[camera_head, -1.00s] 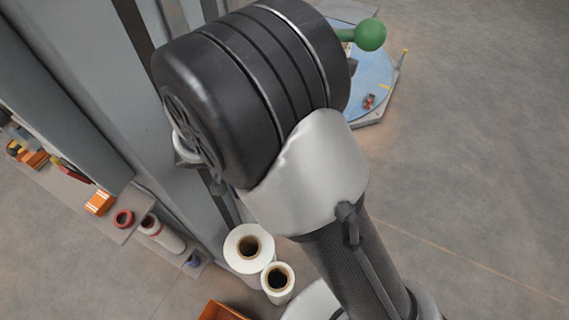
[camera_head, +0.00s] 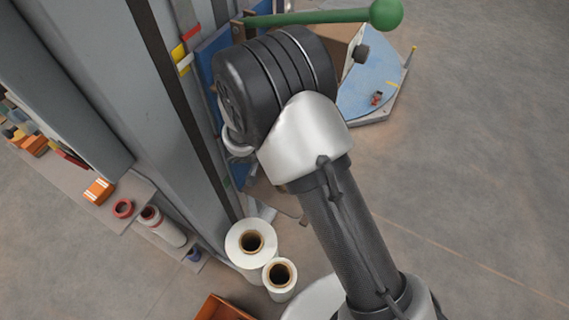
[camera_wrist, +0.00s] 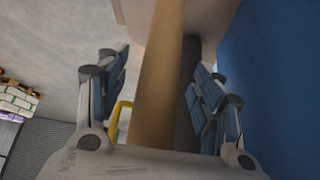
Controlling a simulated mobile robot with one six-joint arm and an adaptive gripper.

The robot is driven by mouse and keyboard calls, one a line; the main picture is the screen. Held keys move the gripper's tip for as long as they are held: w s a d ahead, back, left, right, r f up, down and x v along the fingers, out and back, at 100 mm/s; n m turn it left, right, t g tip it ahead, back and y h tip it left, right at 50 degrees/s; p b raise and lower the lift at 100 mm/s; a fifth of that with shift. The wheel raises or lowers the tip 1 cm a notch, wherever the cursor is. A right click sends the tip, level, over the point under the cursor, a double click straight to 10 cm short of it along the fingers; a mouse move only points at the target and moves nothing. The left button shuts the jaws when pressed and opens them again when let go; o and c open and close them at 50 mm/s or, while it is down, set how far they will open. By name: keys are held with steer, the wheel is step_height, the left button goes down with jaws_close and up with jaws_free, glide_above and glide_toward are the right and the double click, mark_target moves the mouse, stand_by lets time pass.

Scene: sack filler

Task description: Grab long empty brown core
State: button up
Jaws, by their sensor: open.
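The long brown core (camera_wrist: 156,110) runs lengthwise through the middle of the wrist view, from the top edge down to my gripper's palm. My gripper (camera_wrist: 160,68) is open, with one blue-padded finger on each side of the core. A gap shows between the left finger and the core, and the right finger stands apart from it too. The core's ends are not visible. In the head view my arm hides the gripper, and I cannot make out the core there.
A blue panel (camera_wrist: 270,80) stands close on the right in the wrist view. In the head view a green lever (camera_head: 320,17) reaches over a blue round table (camera_head: 365,92). White rolls (camera_head: 240,240) stand by a grey column (camera_head: 165,120). Open floor lies at right.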

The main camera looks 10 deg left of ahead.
steer(key=shift+w+f, duration=0.15)
steer(key=shift+f, duration=0.15)
jaws_close()
stand_by(0.6)
